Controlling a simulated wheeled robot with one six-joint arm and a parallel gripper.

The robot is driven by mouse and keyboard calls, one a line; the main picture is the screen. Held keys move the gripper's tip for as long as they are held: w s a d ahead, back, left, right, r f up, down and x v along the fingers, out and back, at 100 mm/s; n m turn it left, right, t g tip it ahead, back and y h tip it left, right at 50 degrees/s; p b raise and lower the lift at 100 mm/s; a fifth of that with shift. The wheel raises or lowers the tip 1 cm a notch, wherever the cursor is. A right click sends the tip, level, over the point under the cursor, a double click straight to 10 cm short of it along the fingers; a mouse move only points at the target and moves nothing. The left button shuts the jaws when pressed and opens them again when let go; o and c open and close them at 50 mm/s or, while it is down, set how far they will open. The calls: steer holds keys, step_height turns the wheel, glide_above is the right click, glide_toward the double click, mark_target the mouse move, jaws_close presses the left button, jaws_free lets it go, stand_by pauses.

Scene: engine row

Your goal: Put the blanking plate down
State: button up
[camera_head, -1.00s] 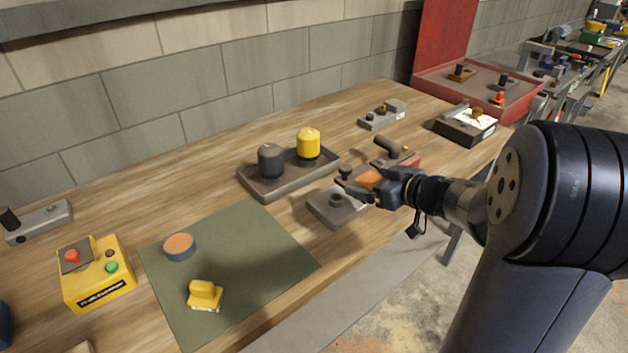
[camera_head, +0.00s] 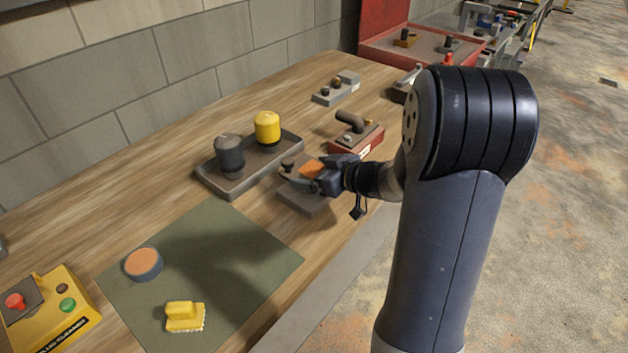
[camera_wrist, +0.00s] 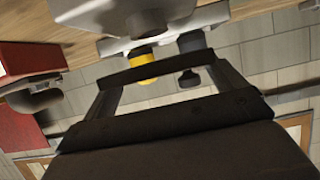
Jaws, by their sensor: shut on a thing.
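My gripper (camera_head: 302,176) is shut on the blanking plate (camera_head: 312,168), which shows an orange face between the fingers in the head view. A dark knob (camera_head: 288,163) shows at the finger ends. In the wrist view, a thin dark bar (camera_wrist: 157,68), seemingly the plate edge-on, spans the two fingers. The plate is over or just above a grey block (camera_head: 296,200) on the bench. The same grey block (camera_wrist: 90,10) fills the top of the wrist view. I cannot tell whether the plate touches it.
A grey tray (camera_head: 207,179) with a dark and a yellow canister stands just left. A red box (camera_head: 345,145) stands behind my gripper. A green mat (camera_head: 240,250) in front has an orange-topped puck (camera_head: 143,264) and a yellow brush (camera_head: 184,317); its right part is clear.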

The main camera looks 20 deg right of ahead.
steer(key=shift+f, duration=1.2)
steer(key=shift+f, duration=0.2)
steer(key=o, duration=1.2)
steer(key=shift+o, duration=0.2)
steer(key=shift+r, duration=0.25)
steer(key=v, duration=1.2)
steer(key=shift+f, duration=0.1)
